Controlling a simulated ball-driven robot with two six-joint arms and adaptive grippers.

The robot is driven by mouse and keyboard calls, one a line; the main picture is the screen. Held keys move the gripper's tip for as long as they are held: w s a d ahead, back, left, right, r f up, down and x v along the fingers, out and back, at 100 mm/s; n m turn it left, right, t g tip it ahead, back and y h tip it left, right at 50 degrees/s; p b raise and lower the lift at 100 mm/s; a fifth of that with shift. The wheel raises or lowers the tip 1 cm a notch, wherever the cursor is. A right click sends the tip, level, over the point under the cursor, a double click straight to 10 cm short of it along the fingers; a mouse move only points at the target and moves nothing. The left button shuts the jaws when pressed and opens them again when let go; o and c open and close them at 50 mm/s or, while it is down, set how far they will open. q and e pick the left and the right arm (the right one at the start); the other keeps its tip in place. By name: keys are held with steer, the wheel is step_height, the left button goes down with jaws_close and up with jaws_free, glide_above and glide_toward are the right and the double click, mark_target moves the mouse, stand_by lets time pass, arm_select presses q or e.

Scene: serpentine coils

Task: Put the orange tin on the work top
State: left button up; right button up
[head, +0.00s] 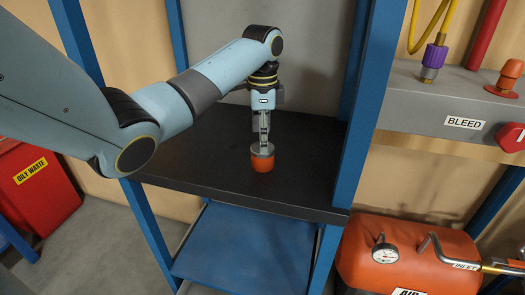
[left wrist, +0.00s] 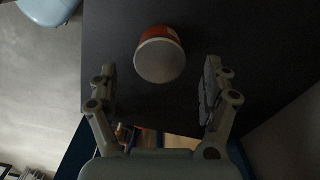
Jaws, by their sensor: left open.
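The orange tin (head: 262,162), with a pale grey lid, stands upright on the dark work top (head: 210,150). In the left wrist view the tin (left wrist: 160,58) shows its round pale top and a strip of orange side against the dark surface. My left gripper (head: 264,143) is just above the tin, pointing down. In the left wrist view its two fingers (left wrist: 160,76) are spread wide, with a clear gap between each finger and the tin. It is open and holds nothing. My right gripper is in neither view.
Blue posts (head: 362,110) frame the work top, with a blue lower shelf (head: 245,250) beneath. A red oily waste bin (head: 35,185) stands at left. An orange air tank (head: 400,250) and a grey panel marked BLEED (head: 440,105) are at right. The work top around the tin is clear.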

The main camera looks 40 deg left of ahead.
arm_select(q)
step_height(320, 180, up, 6)
steer(key=shift+r, duration=0.1)
steer(key=shift+d, duration=0.1)
stand_by(0.5)
